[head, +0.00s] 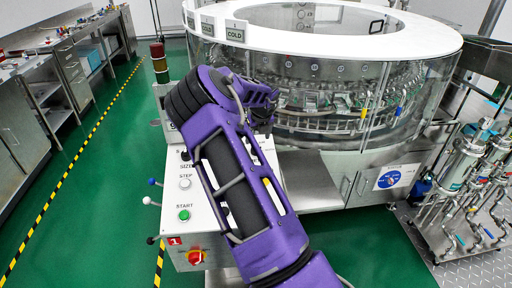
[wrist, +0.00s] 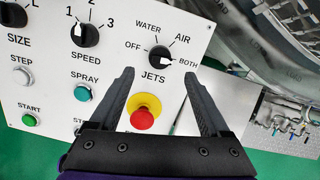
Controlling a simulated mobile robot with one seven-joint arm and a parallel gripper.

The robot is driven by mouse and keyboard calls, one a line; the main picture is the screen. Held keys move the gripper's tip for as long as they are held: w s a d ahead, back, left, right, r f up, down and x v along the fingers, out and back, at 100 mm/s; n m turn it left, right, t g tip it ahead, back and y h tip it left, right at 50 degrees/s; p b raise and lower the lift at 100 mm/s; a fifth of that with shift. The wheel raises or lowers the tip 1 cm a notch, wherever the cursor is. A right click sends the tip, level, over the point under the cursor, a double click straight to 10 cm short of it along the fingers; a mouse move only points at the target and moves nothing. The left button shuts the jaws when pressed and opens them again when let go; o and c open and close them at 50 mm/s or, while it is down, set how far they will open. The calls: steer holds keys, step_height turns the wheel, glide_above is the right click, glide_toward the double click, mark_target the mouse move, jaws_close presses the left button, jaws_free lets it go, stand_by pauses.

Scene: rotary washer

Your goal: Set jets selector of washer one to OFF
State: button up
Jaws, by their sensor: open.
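The jets selector (wrist: 160,57) is a round black knob on the white panel in the wrist view, above the word JETS. Its white pointer is turned to the right, toward BOTH. The OFF label is on its left, with WATER and AIR above. My gripper (wrist: 159,75) is open and empty. Its two fingertips appear just below the knob, one on each side; I cannot tell how far off the panel they are. In the head view my purple arm covers the right part of the control panel (head: 172,222) and hides the knob; the panel bears a red number 1 plate.
A red emergency button (wrist: 143,114) on a yellow ring shows between my fingers. The SPEED knob (wrist: 85,34) and green SPRAY button (wrist: 83,92) are to the left. The round washer (head: 330,95) stands behind. Green floor is free at left.

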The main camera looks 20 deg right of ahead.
steer(key=x, duration=0.7)
steer(key=shift+w+f, duration=0.2)
steer(key=shift+f, duration=0.1)
jaws_close()
